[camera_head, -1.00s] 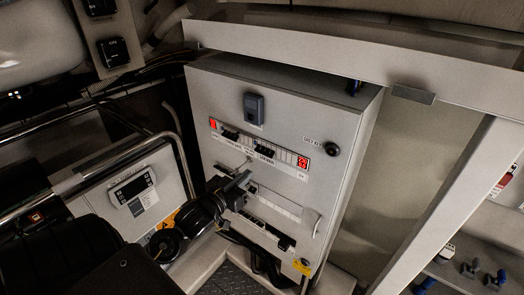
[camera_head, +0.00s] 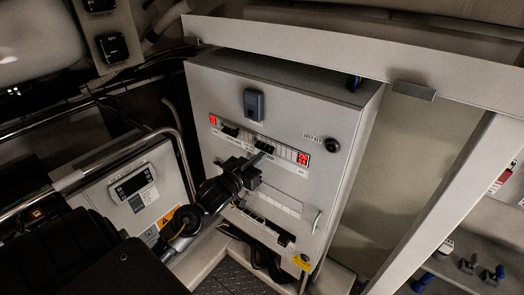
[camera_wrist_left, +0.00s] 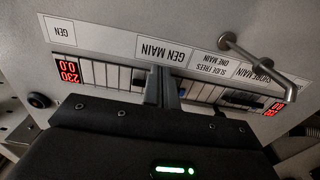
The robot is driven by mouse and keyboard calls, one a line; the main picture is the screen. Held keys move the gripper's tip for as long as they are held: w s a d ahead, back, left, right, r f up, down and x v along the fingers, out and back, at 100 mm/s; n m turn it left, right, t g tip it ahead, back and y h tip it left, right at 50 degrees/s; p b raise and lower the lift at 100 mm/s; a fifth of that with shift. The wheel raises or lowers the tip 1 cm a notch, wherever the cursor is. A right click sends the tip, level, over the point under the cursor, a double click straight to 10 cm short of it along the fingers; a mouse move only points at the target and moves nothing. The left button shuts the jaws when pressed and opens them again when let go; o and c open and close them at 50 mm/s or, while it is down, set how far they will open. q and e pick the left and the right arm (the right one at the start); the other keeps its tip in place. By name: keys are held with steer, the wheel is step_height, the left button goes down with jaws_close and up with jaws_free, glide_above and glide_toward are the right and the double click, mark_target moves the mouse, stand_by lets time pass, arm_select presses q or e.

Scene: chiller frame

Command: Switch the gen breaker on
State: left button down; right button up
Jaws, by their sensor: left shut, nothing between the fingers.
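The grey panel (camera_head: 225,95) carries a breaker row with red displays at its ends. The gen breaker (camera_head: 267,147) is the dark block on the right of the row in the head view. In the left wrist view the picture is turned over, and the GEN MAIN label (camera_wrist_left: 165,54) lies just beyond my fingertips. My left gripper (camera_head: 257,162) is shut and empty, its tip at the gen breaker (camera_wrist_left: 139,78). In the wrist view the fingers (camera_wrist_left: 165,82) partly cover that breaker; I cannot tell whether they touch it. My right gripper is not in view.
The other dark breaker (camera_head: 230,132) sits to the left in the row. A black knob (camera_head: 332,145) and a pale handle (camera_head: 317,221) are on the panel's right. A sloping beam (camera_head: 300,45) crosses above.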

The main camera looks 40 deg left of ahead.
arm_select(q)
steer(key=shift+w+r, duration=0.1)
stand_by(0.4)
steer(key=s+r, duration=0.1)
steer(key=s, duration=0.5)
steer(key=shift+r, duration=0.25)
stand_by(0.8)
steer(key=shift+d, duration=0.1)
stand_by(0.4)
